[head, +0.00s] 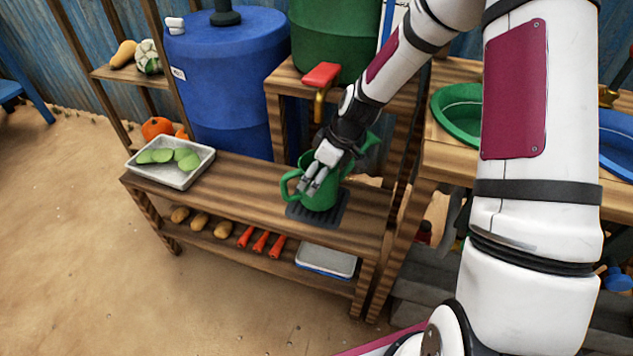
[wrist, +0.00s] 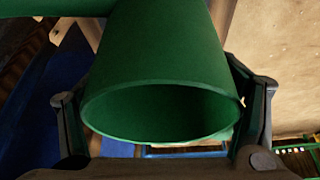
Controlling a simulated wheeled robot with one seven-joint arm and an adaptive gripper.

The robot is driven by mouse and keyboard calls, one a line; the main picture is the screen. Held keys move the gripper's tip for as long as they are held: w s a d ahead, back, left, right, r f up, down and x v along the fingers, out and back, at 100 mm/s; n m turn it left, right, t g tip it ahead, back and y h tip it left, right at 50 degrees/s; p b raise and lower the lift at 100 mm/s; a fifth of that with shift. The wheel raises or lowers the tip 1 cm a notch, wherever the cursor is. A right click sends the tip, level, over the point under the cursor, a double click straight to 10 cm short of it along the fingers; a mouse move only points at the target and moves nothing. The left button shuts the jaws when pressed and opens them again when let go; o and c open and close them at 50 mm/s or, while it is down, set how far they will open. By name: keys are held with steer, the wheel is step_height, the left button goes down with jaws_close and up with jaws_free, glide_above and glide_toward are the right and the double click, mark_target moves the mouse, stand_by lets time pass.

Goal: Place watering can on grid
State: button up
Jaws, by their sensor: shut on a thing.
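The green watering can (head: 320,190) stands upright at the dark grid (head: 317,214) on the wooden bench, below the red-handled tap. Its handle is on the left and its spout points to the upper right. My gripper (head: 313,185) reaches down over the can and is shut on it. In the wrist view the can's green body (wrist: 160,70) and open mouth fill the space between the two fingers (wrist: 160,125). The can hides much of the grid, and I cannot tell whether its base touches it.
A red-handled tap (head: 321,76) juts out just above the can. A grey tray (head: 172,166) with green leaves sits at the bench's left end, with bare wood between. A blue barrel (head: 228,85) stands behind. Carrots and potatoes lie on the lower shelf.

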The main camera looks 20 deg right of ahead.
steer(key=shift+w+d, duration=0.15)
steer(key=shift+w, duration=0.55)
steer(key=shift+f+b, duration=0.85)
steer(key=shift+f, duration=0.95)
steer(key=shift+f, duration=0.1)
steer(key=o, duration=1.8)
